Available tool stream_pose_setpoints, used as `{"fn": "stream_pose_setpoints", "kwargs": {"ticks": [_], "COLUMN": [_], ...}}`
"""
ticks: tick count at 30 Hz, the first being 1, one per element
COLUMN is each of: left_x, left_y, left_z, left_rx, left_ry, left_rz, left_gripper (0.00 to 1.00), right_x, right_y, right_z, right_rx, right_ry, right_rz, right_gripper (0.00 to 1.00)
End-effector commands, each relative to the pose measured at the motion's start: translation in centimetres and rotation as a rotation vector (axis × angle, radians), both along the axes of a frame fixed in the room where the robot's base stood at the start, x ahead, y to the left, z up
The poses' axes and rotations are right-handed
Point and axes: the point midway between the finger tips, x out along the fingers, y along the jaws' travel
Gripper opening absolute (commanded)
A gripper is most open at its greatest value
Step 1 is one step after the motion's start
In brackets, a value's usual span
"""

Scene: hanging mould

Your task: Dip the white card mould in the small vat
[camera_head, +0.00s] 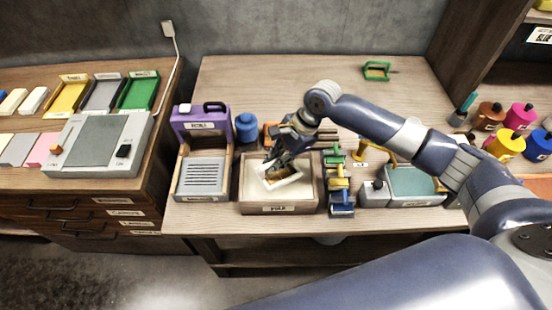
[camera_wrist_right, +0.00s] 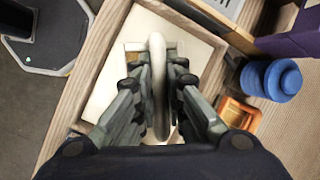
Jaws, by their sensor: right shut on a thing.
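The white card mould (camera_head: 290,180) is a small white frame with a brownish middle, tilted, at the small vat. In the wrist view its pale handle (camera_wrist_right: 158,72) runs between my fingers. The vat (camera_head: 245,208) is a wooden-walled tray with cream-white contents; its rim also shows in the wrist view (camera_wrist_right: 102,62). My right gripper (camera_head: 272,171) is shut on the mould and holds it within the vat's outline. I cannot tell whether the mould touches the contents. The fingers (camera_wrist_right: 152,85) hide part of the mould. My left gripper is not in view.
A purple-backed station (camera_head: 190,128) with a grey slatted plate stands left of the vat. A blue jar (camera_head: 246,127) and orange item are behind it. Coloured handled tools (camera_head: 340,197) stand close on its right, then a grey-green press (camera_head: 413,182). The table's back is mostly clear.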

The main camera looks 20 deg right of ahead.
Motion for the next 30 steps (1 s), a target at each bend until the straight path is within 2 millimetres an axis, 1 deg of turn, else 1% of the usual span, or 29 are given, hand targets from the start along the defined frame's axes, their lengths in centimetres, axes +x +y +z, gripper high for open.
{"fn": "stream_pose_setpoints", "kwargs": {"ticks": [3,6,18,24,30], "left_x": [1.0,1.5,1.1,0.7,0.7], "left_y": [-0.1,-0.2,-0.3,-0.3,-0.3], "left_z": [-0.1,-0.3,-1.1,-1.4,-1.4], "left_rx": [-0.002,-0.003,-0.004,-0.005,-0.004], "left_ry": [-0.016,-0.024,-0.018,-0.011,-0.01], "left_rz": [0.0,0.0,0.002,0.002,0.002], "left_gripper": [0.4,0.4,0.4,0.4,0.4], "right_x": [0.0,0.0,0.0,0.0,0.0], "right_y": [0.0,0.0,0.0,0.0,0.0], "right_z": [-1.2,-2.1,-5.7,-6.7,-6.8], "right_rx": [0.001,0.0,0.0,0.001,0.001], "right_ry": [0.002,0.0,0.001,-0.001,-0.001], "right_rz": [0.0,0.0,-0.001,0.0,0.0], "right_gripper": [0.0,0.0,0.0,0.0,0.0]}}
